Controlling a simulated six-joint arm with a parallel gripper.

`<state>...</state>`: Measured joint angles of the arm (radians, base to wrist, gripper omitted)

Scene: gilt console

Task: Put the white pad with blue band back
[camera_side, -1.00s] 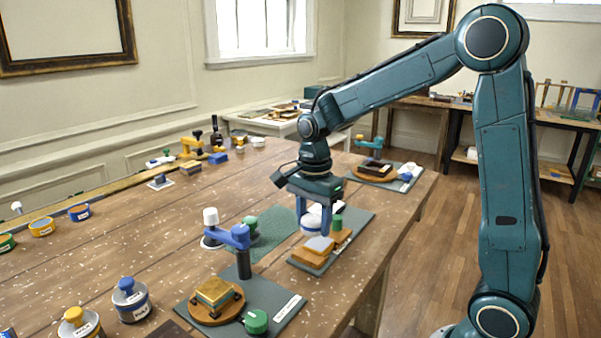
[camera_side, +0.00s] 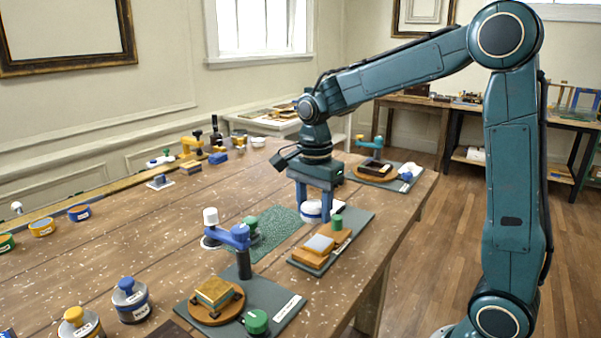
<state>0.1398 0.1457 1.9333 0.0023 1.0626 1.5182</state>
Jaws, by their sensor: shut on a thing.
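The white pad with blue band (camera_side: 312,212) is between the fingers of my gripper (camera_side: 313,207), which is shut on it. The pad is near the edge of the green mat (camera_side: 277,226) and behind the dark tray (camera_side: 357,217) that bears orange blocks. The fingers hide part of the pad. I cannot tell whether its underside touches the surface.
Close in front of the gripper, the tray bears a green knob (camera_side: 337,222) and a grey-topped orange block (camera_side: 319,244). A blue arm fixture (camera_side: 238,237) stands at the left.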

